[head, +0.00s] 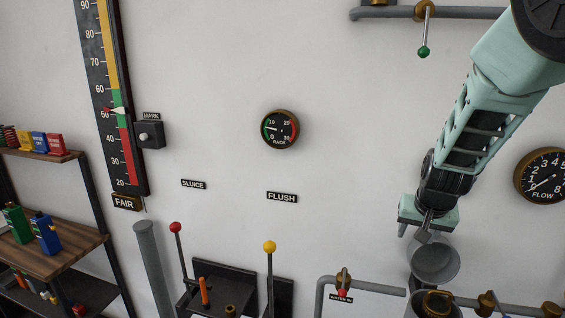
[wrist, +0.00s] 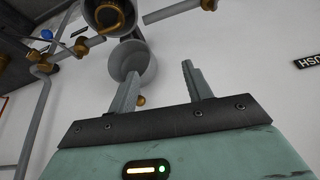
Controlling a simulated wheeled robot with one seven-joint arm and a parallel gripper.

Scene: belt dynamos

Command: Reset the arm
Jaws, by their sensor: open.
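My arm is pale green and hangs down from the upper right in the head view. My gripper (head: 431,228) is at its lower end, in front of the white wall. In the wrist view the two fingers of my gripper (wrist: 158,75) stand apart with nothing between them. A grey cup-shaped fitting (head: 435,264) is just below the fingers in the head view. The same grey cup (wrist: 132,60) shows beyond the fingers in the wrist view, partly behind the left one. I cannot tell whether the fingers touch it.
Grey pipes (head: 385,290) with brass fittings run low at the right. A red-knobbed lever (head: 176,228) and a yellow-knobbed lever (head: 269,248) stand lower left of centre. A rack gauge (head: 279,129) and flow gauge (head: 543,176) hang on the wall. Shelves (head: 50,246) stand at the left.

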